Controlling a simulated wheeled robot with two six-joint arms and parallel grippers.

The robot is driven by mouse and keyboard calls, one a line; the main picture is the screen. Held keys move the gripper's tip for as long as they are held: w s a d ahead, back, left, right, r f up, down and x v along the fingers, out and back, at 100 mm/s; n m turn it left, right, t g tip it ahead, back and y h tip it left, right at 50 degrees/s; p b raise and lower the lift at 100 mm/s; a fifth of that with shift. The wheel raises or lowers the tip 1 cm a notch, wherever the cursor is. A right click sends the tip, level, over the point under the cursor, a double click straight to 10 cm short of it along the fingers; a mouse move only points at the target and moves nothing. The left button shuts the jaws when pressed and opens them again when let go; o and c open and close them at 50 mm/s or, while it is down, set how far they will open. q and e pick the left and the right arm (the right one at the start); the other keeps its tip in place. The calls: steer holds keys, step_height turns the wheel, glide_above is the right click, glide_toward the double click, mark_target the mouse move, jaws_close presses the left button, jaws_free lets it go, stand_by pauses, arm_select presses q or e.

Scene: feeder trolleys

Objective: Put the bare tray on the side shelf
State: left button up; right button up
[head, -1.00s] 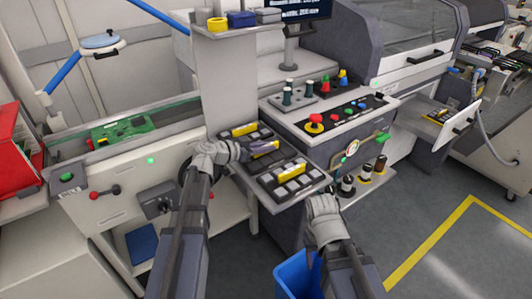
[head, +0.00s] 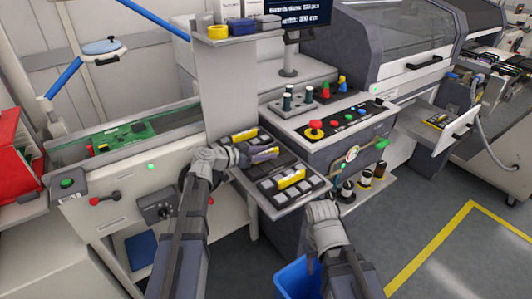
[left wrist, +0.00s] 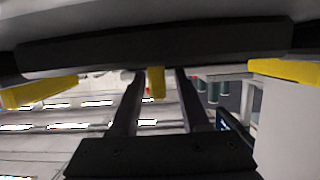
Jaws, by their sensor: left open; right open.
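A grey shelf (head: 283,212) at the centre of the head view bears dark trays with yellow handles. The back tray (head: 236,143) and front tray (head: 272,189) hold grey blocks. Between them lies a dark tray (head: 284,159) that looks bare, partly hidden by my left gripper. My left gripper (head: 262,154) is open, at that middle tray's yellow handle. In the left wrist view a yellow piece (left wrist: 157,82) shows between the open fingers, below a dark bar. My right gripper (head: 325,212) is open and empty, in front of the shelf's right end. I cannot tell which shelf is the side shelf.
A console (head: 330,150) with a red button stands behind the trays. A small upper shelf (head: 240,36) holds tape and boxes. A pull-out shelf (head: 425,140) at the right carries a tray. A blue bin (head: 292,278) stands below my right gripper. The floor at right is clear.

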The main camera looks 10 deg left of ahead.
arm_select(q)
steer(key=p+v, duration=0.3)
steer(key=v, duration=0.7)
steer(key=shift+s+a+r, duration=0.2)
steer(key=shift+s+r, duration=0.05)
steer(key=shift+s+a+r, duration=0.1)
steer(key=shift+s+a, duration=0.2)
steer(key=shift+a, duration=0.05)
